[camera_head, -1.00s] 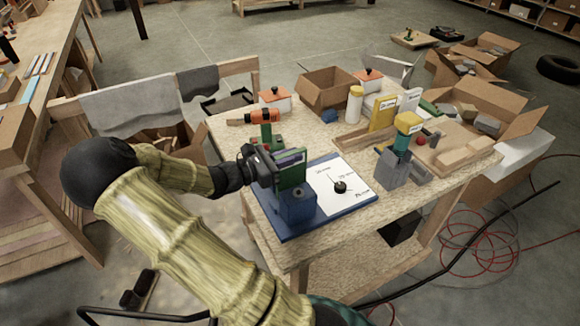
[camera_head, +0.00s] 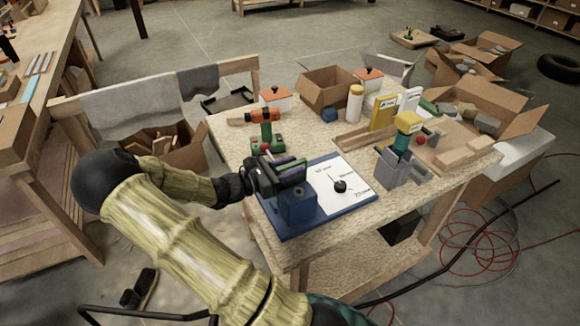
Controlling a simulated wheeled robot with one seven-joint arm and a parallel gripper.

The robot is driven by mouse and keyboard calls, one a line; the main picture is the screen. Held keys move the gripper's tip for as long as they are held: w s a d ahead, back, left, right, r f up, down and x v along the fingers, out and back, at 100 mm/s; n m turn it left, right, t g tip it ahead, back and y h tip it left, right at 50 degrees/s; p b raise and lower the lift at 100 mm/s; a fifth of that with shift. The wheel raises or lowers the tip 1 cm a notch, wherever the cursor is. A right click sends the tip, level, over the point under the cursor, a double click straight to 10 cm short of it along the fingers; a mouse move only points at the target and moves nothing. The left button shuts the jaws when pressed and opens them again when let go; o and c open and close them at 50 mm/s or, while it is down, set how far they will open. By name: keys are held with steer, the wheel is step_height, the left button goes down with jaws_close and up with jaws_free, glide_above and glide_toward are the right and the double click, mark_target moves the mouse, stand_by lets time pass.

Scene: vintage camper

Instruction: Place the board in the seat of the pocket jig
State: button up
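The green board (camera_head: 292,175) with a purple strip shows at the end of my gripper (camera_head: 276,174). It is just behind and above the blue block (camera_head: 298,207) of the jig, on the blue base (camera_head: 328,222) with a white panel. My gripper's dark fingers are at the board's left end and appear shut on it. The block hides the board's lower part. I cannot tell whether the board sits in the seat or is only above it.
The jig stands at the front left of the wooden table (camera_head: 398,225). A grey holder with a yellow-topped tool (camera_head: 398,165) stands to the right. Cartons and pots fill the back.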

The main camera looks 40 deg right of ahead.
steer(key=shift+r, duration=0.2)
steer(key=b+v, duration=0.2)
steer(key=v, duration=1)
